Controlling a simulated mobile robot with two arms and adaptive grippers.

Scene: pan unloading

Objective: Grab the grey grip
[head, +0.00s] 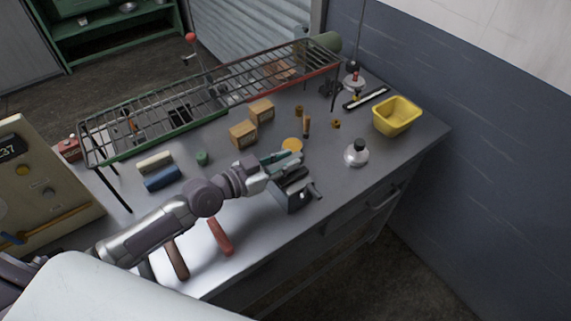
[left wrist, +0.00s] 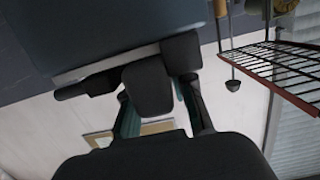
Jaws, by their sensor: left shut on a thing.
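The grey grip shows as a dark rounded block (left wrist: 150,88) between my fingers in the left wrist view. In the head view, a dark grey object with a short side handle (head: 293,195) sits on the metal bench near its front edge. My left gripper (head: 284,170) is over this object, its teal-edged fingers at the top part. In the left wrist view the fingers of my left gripper (left wrist: 160,92) are on both sides of the grip and closed on it. The gripper partly hides the grip in the head view. My right gripper is out of view.
On the bench (head: 345,205) are a wire rack (head: 215,92), wooden blocks (head: 243,133), a blue block (head: 162,178), a red-handled item (head: 220,236), a white-topped bottle (head: 356,153) and a yellow bin (head: 397,116). The front right of the bench is clear.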

